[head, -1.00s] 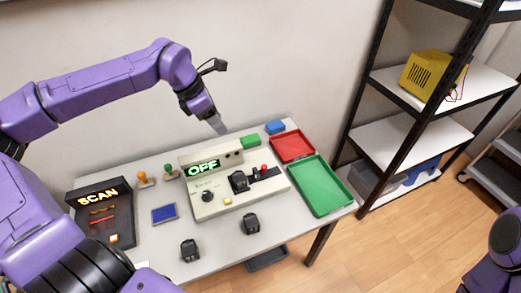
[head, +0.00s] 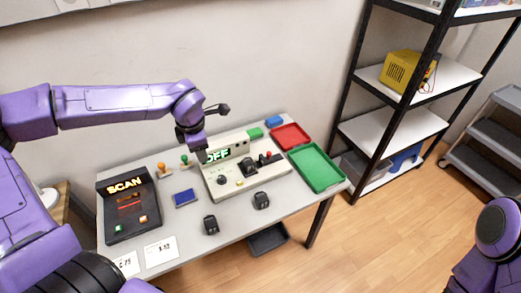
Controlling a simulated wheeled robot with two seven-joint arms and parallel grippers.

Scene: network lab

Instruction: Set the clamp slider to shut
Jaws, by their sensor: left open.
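The pale test device (head: 215,190) stands on the table with a lit display (head: 219,155), partly covered by my left gripper. Its clamp slider appears to be the red knob (head: 268,154) on a dark track at the device's right side; its exact setting is too small to tell. A black block (head: 250,167) sits beside the track. My left gripper (head: 202,156) points down at the display's left end, open with nothing seen in it, left of the slider. My right gripper is out of view; only part of that arm shows at the lower right.
A red tray (head: 290,137) and a green tray (head: 317,168) lie right of the device. Two black blocks (head: 211,225) (head: 261,200) stand in front. A scan unit (head: 128,210), a blue pad (head: 185,198) and stamps (head: 163,169) are at left. A shelf rack (head: 385,130) stands right.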

